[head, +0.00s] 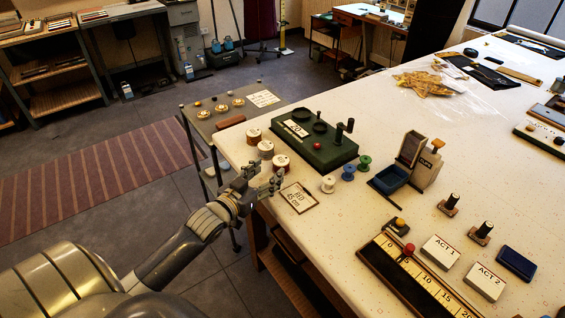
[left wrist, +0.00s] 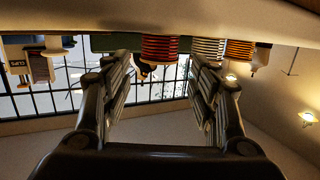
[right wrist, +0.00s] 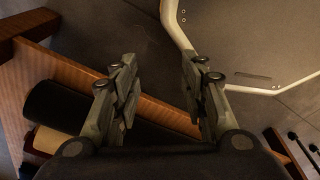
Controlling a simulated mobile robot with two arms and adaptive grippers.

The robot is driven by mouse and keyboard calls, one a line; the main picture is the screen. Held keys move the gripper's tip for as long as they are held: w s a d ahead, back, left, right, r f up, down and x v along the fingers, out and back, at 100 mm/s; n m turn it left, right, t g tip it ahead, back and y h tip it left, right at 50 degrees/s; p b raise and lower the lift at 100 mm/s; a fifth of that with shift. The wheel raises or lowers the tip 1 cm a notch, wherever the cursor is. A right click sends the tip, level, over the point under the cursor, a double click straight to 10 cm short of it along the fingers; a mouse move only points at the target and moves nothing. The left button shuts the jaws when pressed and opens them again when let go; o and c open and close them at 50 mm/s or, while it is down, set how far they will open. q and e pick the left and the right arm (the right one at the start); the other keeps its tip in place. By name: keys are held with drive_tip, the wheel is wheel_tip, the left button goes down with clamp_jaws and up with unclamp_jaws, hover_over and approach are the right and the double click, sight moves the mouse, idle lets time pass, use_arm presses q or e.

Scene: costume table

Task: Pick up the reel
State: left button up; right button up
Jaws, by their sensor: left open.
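My left gripper (head: 274,183) is open and empty, just short of the red reel at the table edge. My right gripper (right wrist: 158,72) is open and empty, seen only in the right wrist view.
A green machine (head: 312,140) with a crank stands behind the reels. Small white (head: 328,184), blue (head: 348,172) and green (head: 365,162) spools are to the right. A printed card (head: 299,197) lies near the left gripper. In the right wrist view, a wooden beam (right wrist: 80,72) is close below.

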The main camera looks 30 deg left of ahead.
sight(276, 165)
use_arm(q)
drive_tip(key=shift+w+f, duration=0.15)
drive_tip(key=shift+w, duration=1.1)
drive_tip(key=shift+w+f, duration=0.1)
drive_tip(key=shift+w, duration=0.1)
drive_tip(key=w+p, duration=0.1)
drive_tip(key=w, duration=0.3)
drive_tip(key=shift+w+f+p, duration=0.15)
drive_tip(key=shift+f+p, duration=0.05)
drive_tip(key=shift+p, duration=0.15)
drive_tip(key=shift+w+d+f, duration=0.1)
drive_tip(key=shift+w+f, duration=0.05)
drive_tip(key=shift+w, duration=0.2)
use_arm(e)
drive_tip(key=shift+s+a+r, duration=0.2)
drive_tip(key=shift+s+r, duration=0.25)
drive_tip(key=shift+s+a+r, duration=0.2)
drive_tip(key=shift+s+r, duration=0.25)
use_arm(q)
drive_tip(key=shift+s, duration=0.1)
drive_tip(key=shift+c, duration=1.2)
drive_tip(key=c, duration=0.6)
use_arm(e)
drive_tip(key=shift+s+d, duration=0.25)
drive_tip(key=shift+s, duration=0.05)
